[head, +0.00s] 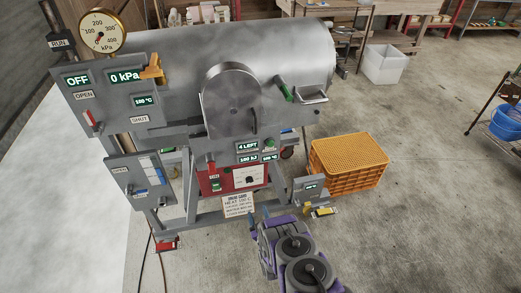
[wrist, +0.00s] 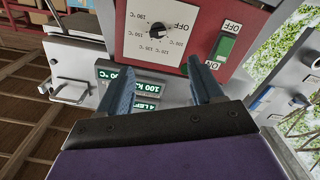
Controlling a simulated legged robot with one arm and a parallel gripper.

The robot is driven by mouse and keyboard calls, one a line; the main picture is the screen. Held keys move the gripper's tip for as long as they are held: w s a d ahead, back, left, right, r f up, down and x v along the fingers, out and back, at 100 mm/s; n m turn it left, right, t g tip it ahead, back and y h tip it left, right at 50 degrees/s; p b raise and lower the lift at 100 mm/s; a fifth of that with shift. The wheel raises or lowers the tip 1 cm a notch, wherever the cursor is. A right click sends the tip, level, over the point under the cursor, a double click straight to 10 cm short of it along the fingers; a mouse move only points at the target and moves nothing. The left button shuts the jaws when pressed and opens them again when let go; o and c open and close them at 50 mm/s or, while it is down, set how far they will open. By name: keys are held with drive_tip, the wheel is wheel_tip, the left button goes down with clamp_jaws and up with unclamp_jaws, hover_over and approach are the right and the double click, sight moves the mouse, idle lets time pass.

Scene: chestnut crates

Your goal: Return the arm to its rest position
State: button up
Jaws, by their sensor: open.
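My gripper (wrist: 162,70) is open in the wrist view, its two blue-grey fingers apart with nothing between them. It faces the machine's red control panel (wrist: 232,22), which appears upside down there. The panel's white dial (wrist: 157,30) and green switch (wrist: 225,47) lie just beyond the fingertips; contact cannot be told. In the head view my purple and grey arm (head: 292,250) reaches up from the bottom edge toward the machine's front. The red panel (head: 215,182) shows below the round drum door (head: 231,101).
The large grey drum machine (head: 285,55) fills the upper left, with a pressure gauge (head: 102,31) and side control boxes (head: 140,100). An orange crate (head: 345,180) stands right of it. A white bin (head: 385,66) is farther back.

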drive_tip(key=w+d+r+m+g+h, duration=0.2)
drive_tip(key=w+r+g, duration=0.2)
drive_tip(key=w+r, duration=0.65)
drive_tip(key=s+d+r+m+g+h, duration=0.1)
drive_tip(key=s+d+r+g, duration=0.25)
drive_tip(key=r, duration=0.55)
drive_tip(key=s+d+r+m+g+h, duration=0.1)
drive_tip(key=s+d+r+g, duration=0.1)
drive_tip(key=s+r, duration=0.5)
drive_tip(key=s+d+r+m+g, duration=0.1)
drive_tip(key=s+d+r+g, duration=0.15)
drive_tip(key=s+r, duration=0.65)
drive_tip(key=s+d+r+m+g, duration=0.15)
drive_tip(key=s+d+r, duration=0.25)
drive_tip(key=s+r, duration=0.45)
drive_tip(key=s+d+r+g, duration=0.1)
drive_tip(key=s+r+g, duration=0.1)
drive_tip(key=s, duration=1.2)
drive_tip(key=s+d+r+m+g+h, duration=0.1)
drive_tip(key=s+d+r+g, duration=0.1)
drive_tip(key=s, duration=1.2)
drive_tip(key=shift+s+r+g, duration=0.3)
drive_tip(key=shift+r+g, duration=0.15)
drive_tip(key=shift+g, duration=0.4)
